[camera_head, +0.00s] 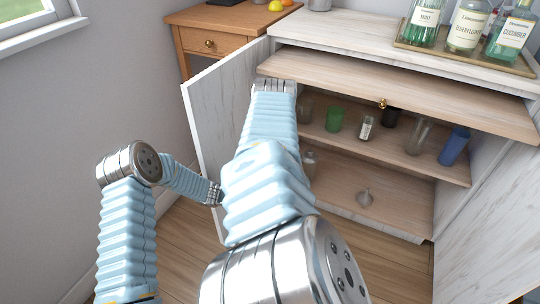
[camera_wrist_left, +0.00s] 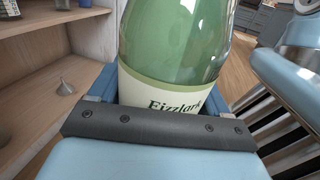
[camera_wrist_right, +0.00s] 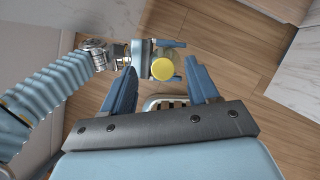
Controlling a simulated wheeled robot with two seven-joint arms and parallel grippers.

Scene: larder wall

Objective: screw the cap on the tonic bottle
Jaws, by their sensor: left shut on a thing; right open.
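The tonic bottle (camera_wrist_left: 170,45) is green glass with a pale label reading "Fizzlark". My left gripper (camera_wrist_left: 160,92) is shut around it; the bottle's top is out of that view. In the right wrist view, a round yellow cap (camera_wrist_right: 162,69) shows from above at the left gripper, over where the bottle is held. It seems to sit on the bottle's top; how tightly, I cannot tell. My right gripper (camera_wrist_right: 161,64) is open, its fingers on either side of the cap in that view, apparently not touching it. In the head view my arms hide both grippers and the bottle.
An open whitewashed cupboard (camera_head: 400,75) holds glasses, a small jar (camera_head: 367,127) and a funnel (camera_head: 365,198). Its open door (camera_head: 212,125) is behind my arms. Labelled bottles stand on a tray (camera_head: 410,45) on top. Wooden floor (camera_wrist_right: 240,45) lies below the grippers.

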